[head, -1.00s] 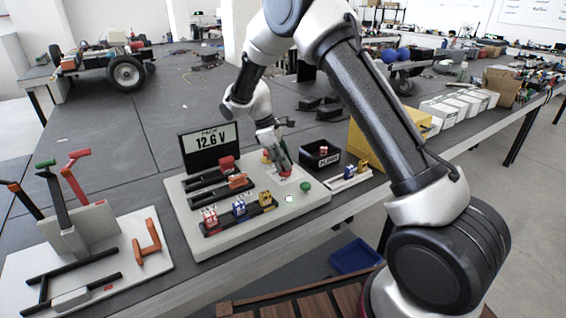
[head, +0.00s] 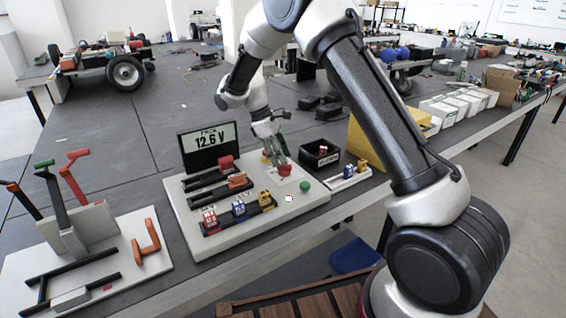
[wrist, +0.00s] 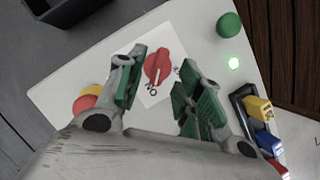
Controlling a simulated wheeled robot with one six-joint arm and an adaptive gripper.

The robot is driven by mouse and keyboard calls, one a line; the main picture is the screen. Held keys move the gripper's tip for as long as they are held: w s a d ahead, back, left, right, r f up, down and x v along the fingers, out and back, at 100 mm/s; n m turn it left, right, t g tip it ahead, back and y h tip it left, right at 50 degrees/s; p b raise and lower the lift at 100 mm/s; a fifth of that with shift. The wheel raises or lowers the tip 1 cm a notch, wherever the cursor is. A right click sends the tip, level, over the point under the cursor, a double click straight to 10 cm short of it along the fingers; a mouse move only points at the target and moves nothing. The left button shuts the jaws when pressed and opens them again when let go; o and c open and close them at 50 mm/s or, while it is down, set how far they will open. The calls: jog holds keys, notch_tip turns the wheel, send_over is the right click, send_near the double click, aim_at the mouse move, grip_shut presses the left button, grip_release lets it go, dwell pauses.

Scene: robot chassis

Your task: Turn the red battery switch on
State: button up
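The red battery switch (wrist: 158,66) is a rotary knob on a white label plate, with a pale pointer line on its lower part. In the wrist view the line points toward the upside-down "ON" lettering; another label to the right is partly hidden. The switch (head: 285,170) also shows in the head view, on the white board (head: 262,217). My gripper (wrist: 160,80) is open, with one green-padded finger to each side of the switch. I see gaps between the fingers and the knob; nothing is held. In the head view my gripper (head: 275,152) is just behind and above the switch.
Coloured plugs (head: 239,208) stand at the front. A display (head: 209,147) reads 12.6 V. A black bin (head: 320,155) and a yellow box (head: 368,142) are to the right.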

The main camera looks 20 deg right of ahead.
jog(key=v, duration=0.9)
jog(key=s+d+f+m, duration=0.1)
jog(key=s+f+m, duration=0.15)
jog(key=s, duration=0.25)
jog(key=s+d+r+m+t+y, duration=0.1)
jog(key=s+d+r, duration=0.4)
jog(key=s, duration=0.5)
jog(key=s+d+r+m+t+y, duration=0.1)
jog(key=s+d+r+m+t, duration=0.2)
jog(key=s, duration=0.8)
jog(key=s+d+r+m+t+y, duration=0.2)
jog(key=s+d+r+m, duration=0.4)
jog(key=s+d+r, duration=0.2)
jog(key=shift+s+d+r+t, duration=0.3)
jog(key=shift+s+d+r, duration=0.1)
jog(key=shift+s+d, duration=0.9)
